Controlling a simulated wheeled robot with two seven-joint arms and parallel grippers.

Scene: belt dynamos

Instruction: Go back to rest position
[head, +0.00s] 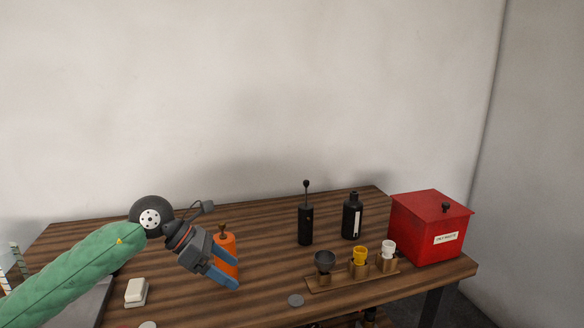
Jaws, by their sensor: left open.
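My left gripper (236,276), with blue fingers, is above the left-middle part of the wooden table. Its fingers point down and to the right and are apart, with nothing seen between them. An orange bottle-like object (227,244) with a brown top shows right by the gripper and is partly hidden by it. I cannot tell whether the two touch. My left arm, in a green sleeve, comes in from the lower left. My right gripper does not show.
The wooden table (269,233) bears a black grinder-like object (305,225), a black bottle (352,217), a red lidded box (430,228), and a wooden holder (327,283) with a dark funnel, yellow cup (360,256) and white cup (388,250). A white block (136,292) lies left; a grey disc (296,300) lies in front.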

